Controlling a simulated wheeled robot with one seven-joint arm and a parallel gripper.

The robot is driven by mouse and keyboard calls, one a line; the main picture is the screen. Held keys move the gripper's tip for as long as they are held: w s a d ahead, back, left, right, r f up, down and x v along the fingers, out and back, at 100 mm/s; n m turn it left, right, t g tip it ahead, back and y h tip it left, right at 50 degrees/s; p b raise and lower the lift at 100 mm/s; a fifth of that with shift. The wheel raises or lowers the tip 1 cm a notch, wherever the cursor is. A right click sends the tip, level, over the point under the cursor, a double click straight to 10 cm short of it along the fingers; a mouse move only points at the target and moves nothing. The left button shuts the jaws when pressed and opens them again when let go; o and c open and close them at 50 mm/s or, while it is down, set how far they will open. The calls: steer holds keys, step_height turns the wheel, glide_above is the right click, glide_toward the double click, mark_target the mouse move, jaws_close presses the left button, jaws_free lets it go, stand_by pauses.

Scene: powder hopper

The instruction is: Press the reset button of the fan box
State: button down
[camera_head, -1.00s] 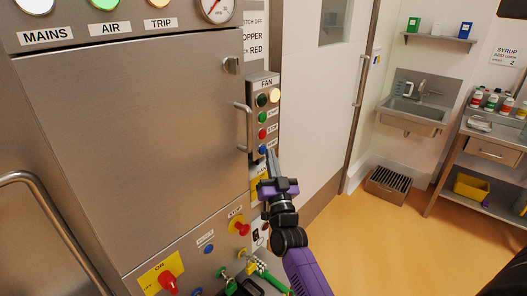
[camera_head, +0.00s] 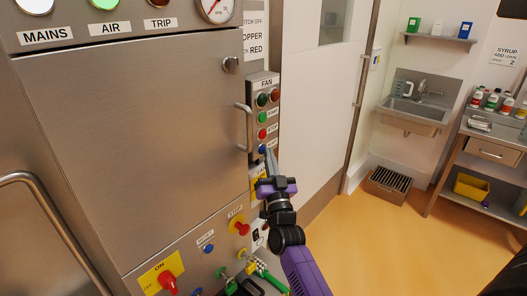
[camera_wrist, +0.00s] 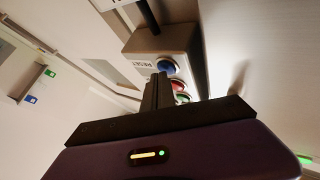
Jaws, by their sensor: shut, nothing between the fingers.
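The fan box (camera_head: 266,84) is a narrow grey panel on the right side of the steel cabinet, with two dark lamps above green, red and blue buttons. The blue reset button (camera_head: 262,148) is the lowest of the three. It also shows in the wrist view (camera_wrist: 167,66), beside a RESET label. My gripper (camera_head: 269,153) is shut and empty, its fingertips right at the blue button. In the wrist view my fingertips (camera_wrist: 160,77) overlap the button's lower edge; I cannot tell whether they touch it.
A door handle (camera_head: 249,127) stands out just left of the fan box. The TRIP lamp (camera_head: 157,5) is dark. The floor (camera_head: 370,240) to the right is clear.

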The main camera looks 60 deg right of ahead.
stand_by(0.6)
steer(key=shift+s+a, duration=0.2)
steer(key=shift+s, duration=0.45)
steer(key=shift+s+a+b, duration=0.15)
steer(key=shift+s+a, duration=0.05)
steer(key=shift+s, duration=0.6)
steer(key=shift+s+a+b, duration=0.2)
steer(key=shift+s, duration=0.65)
steer(key=shift+s+a+b, duration=0.15)
steer(key=shift+s+a, duration=0.05)
steer(key=shift+s, duration=0.6)
